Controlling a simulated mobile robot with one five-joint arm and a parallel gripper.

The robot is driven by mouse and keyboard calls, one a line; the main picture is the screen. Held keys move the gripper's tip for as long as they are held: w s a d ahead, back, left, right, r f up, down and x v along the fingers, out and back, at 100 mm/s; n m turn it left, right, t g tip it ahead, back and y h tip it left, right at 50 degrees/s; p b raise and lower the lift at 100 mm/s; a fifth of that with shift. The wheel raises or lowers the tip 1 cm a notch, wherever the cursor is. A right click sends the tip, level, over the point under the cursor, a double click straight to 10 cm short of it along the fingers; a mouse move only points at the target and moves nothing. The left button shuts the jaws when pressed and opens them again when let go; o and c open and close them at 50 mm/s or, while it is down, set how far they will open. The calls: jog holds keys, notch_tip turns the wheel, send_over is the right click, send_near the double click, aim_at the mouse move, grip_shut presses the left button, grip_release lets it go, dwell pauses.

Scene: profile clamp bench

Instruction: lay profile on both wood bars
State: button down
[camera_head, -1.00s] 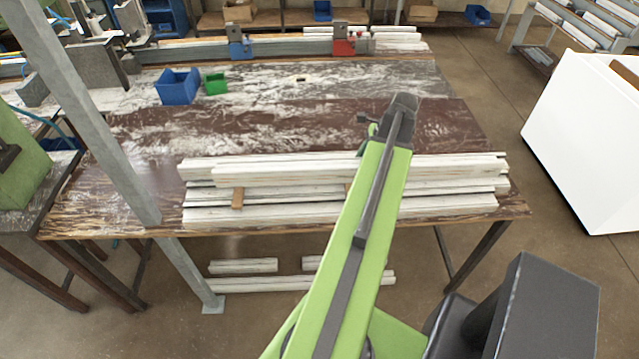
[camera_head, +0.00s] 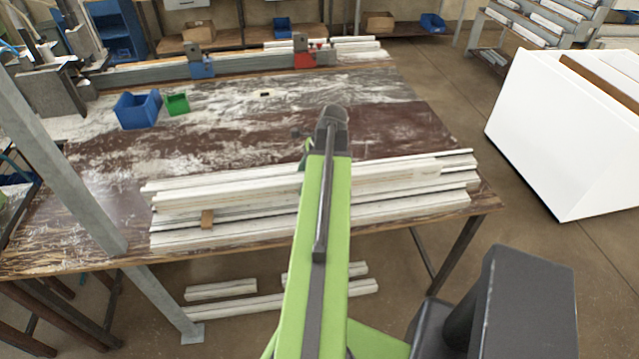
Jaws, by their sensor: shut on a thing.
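Long white profiles lie in a stack along the table's front edge. My gripper (camera_head: 307,158) is over the stack's middle, mostly hidden behind my green arm. It is shut on a profile (camera_head: 390,175) at the top of the stack. Which edges belong to the held profile is hard to tell, as is whether it touches anything below. One small brown wood bar (camera_head: 207,219) shows at the left, between upper and lower profiles. The other wood bar is not visible; my arm covers the stack's middle.
A blue bin (camera_head: 138,110) and a green bin (camera_head: 177,104) stand on the table behind the stack. A grey post (camera_head: 75,175) rises at the left. A white cabinet (camera_head: 560,135) stands at the right. The brown tabletop (camera_head: 400,130) behind the stack is clear.

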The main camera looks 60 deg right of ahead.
aim_at(301, 177)
jog(key=shift+w+a+f+b, duration=0.2)
jog(key=shift+w+f, duration=0.2)
jog(key=shift+w, duration=0.3)
jog(key=shift+w+a+f+b, duration=0.1)
jog(key=shift+w+f+b, duration=0.2)
jog(key=shift+w, duration=0.35)
notch_tip(301, 177, down, 4)
jog(key=b, duration=0.4)
jog(key=shift+f, duration=0.2)
jog(key=shift+r, duration=0.2)
jog(key=c, duration=0.6)
grip_release()
jog(key=shift+f, duration=0.1)
jog(key=p+v, duration=1)
jog(key=v, duration=0.1)
jog(key=shift+r+p, duration=0.25)
jog(key=shift+p, duration=0.15)
jog(key=shift+s+d+r+p, duration=0.1)
jog(key=shift+s+r+p, duration=0.1)
jog(key=shift+r+p, duration=0.2)
jog(key=shift+f, duration=0.1)
